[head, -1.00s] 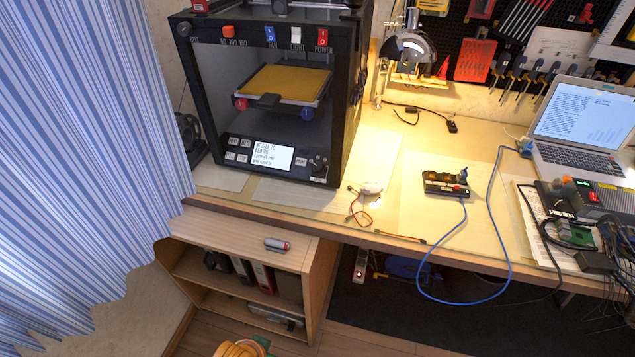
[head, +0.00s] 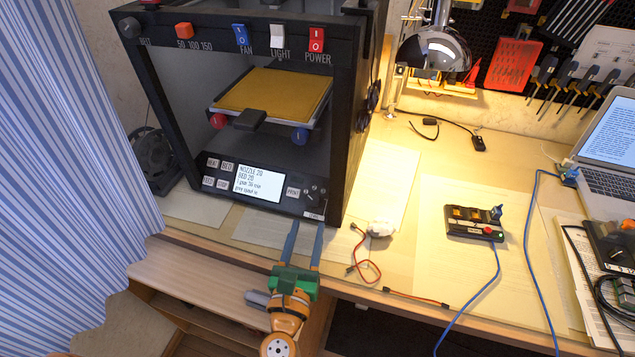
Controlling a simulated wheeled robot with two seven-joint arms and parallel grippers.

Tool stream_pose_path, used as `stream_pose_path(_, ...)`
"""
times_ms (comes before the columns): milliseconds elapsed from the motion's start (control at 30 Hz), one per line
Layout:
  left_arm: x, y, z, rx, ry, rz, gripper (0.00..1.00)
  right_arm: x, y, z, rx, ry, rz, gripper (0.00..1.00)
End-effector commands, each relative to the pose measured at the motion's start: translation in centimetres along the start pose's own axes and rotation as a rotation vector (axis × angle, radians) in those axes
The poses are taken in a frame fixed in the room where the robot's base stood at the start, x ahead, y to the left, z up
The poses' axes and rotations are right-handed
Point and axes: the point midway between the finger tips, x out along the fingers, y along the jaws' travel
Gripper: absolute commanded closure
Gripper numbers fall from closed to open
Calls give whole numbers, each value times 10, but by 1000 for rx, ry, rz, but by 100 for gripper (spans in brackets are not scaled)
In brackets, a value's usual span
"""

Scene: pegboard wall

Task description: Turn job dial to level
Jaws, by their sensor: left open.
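The job dial (head: 313,190) is a small dark knob at the right end of the black 3D printer's lower front panel, right of the PRINT button. It is dark on dark, and I cannot read its pointer or setting. The panel's screen (head: 259,184) shows lines of text, with "NOZZLE 20" and "BED 20" at the top. My left gripper (head: 307,226) is open and empty, its two blue-grey fingers pointing up at the panel just below the dial. The fingers appear apart from the dial. My right gripper is not in view.
The printer (head: 345,130) stands on the desk, with fan, light and power switches along its top. A red-wired part (head: 380,229) lies right of it. A small black box (head: 474,224) with a blue cable is farther right. A striped curtain (head: 60,170) hangs at left.

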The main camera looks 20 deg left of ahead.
Motion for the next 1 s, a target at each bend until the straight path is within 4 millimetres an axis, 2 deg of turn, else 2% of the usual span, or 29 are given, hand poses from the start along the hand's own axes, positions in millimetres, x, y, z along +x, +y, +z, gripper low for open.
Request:
stream_pose_path(67,6,2,0,-24,3,14,51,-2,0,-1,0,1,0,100)
stream_pose_path(300,53,2,1,-21,0,13,51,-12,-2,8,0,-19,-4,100)
stream_pose_path(400,66,3,0,-21,1,13,51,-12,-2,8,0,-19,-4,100)
stream_pose_path(667,71,3,-1,-20,2,12,51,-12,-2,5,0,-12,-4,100)
stream_pose_path(700,71,3,-1,-19,2,12,54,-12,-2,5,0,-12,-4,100)
stream_pose_path(867,70,3,-1,-19,2,12,97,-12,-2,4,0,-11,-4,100)
stream_pose_path(900,70,3,-1,-18,2,12,100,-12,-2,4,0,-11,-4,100)
stream_pose_path(1000,70,3,-1,-18,2,12,100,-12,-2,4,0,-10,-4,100)
